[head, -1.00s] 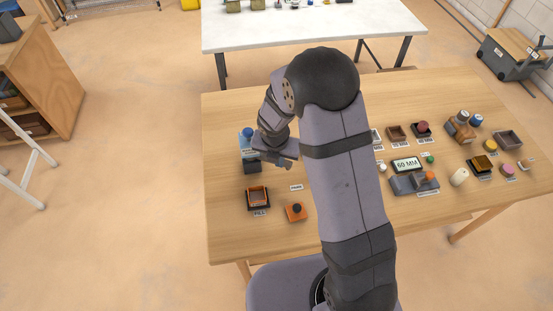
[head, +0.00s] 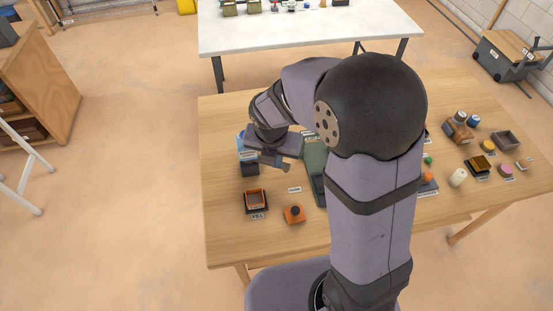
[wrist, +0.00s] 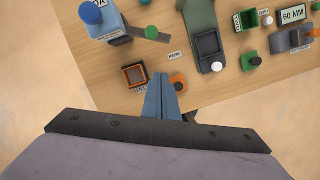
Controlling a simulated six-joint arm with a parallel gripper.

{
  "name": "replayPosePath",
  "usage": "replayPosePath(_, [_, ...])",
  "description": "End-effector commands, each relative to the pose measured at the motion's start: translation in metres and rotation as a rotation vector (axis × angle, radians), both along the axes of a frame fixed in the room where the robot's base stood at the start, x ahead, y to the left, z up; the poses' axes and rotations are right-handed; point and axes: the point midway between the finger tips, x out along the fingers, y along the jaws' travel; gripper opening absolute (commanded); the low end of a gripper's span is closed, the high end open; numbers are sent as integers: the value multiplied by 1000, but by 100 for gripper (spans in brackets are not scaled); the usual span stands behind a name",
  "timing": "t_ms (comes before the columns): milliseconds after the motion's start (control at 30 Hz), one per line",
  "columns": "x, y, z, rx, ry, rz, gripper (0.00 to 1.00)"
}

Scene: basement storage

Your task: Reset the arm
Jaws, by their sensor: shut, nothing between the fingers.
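My gripper (head: 286,167) is over the left part of the wooden table (head: 228,225) in the head view, beside the blue-topped dispenser (head: 243,150). In the wrist view my gripper's fingers (wrist: 161,80) are pressed together with nothing between them. They appear above the table, between the orange-rimmed square tray (wrist: 135,75) and the orange block with a black knob (wrist: 178,84). The large dark elbow and upper arm of mine hide the middle of the table in the head view.
A green stand (wrist: 203,20) with a dark square tray is right of the fingers in the wrist view. A 60 MM display (wrist: 292,14) and small containers lie farther right. A white table (head: 300,32) stands behind. The wooden table's front left is bare.

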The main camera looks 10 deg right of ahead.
Motion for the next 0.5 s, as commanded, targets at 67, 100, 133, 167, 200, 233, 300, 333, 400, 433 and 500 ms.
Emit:
replayPosePath(67, [0,0,1,1,0,0,0])
replayPosePath(100, [0,0,2,1,0,1,0])
replayPosePath(133, [0,0,2,1,0,1,0])
replayPosePath(167, [0,0,2,1,0,1,0])
replayPosePath(200, [0,0,2,0,0,1,0])
replayPosePath(233, [0,0,2,1,0,1,0])
replayPosePath(300, [0,0,2,4,-2,-12,0])
replayPosePath(333, [0,0,1,6,-3,-23,0])
replayPosePath(400, [0,0,1,15,-7,-66,0])
replayPosePath(433, [0,0,1,21,-10,-93,0])
replayPosePath(500, [-1,0,1,39,-18,-176,0])
